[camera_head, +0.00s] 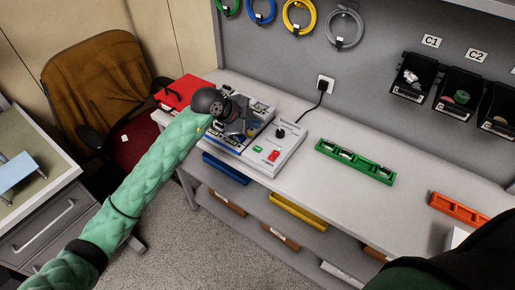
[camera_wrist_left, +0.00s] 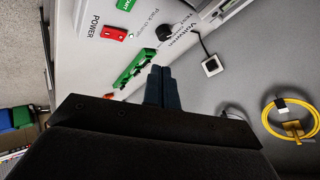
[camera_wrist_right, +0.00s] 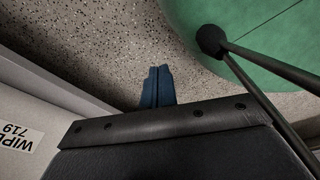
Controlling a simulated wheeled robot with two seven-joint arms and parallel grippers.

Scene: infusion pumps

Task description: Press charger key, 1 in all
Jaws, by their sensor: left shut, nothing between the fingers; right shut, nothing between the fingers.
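The charger (camera_head: 275,145) is a white box on the bench with a black knob (camera_head: 280,133), a red power switch (camera_head: 273,155) and a small green key (camera_head: 258,149). In the left wrist view the green key marked START (camera_wrist_left: 124,4) is cut by the top edge, with the red POWER switch (camera_wrist_left: 115,33) and knob (camera_wrist_left: 165,32) nearby. My left gripper (camera_head: 239,127) hovers over the open pump unit left of the charger; its blue fingertips (camera_wrist_left: 162,76) are together and empty. My right gripper (camera_wrist_right: 157,78) is shut and empty above the floor.
A green rack (camera_head: 355,162) with metal cells lies right of the charger, and an orange rack (camera_head: 459,209) further right. A red case (camera_head: 183,91) is behind my left arm. A cord runs to the wall socket (camera_head: 325,84). Black bins (camera_head: 414,77) hang at right.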

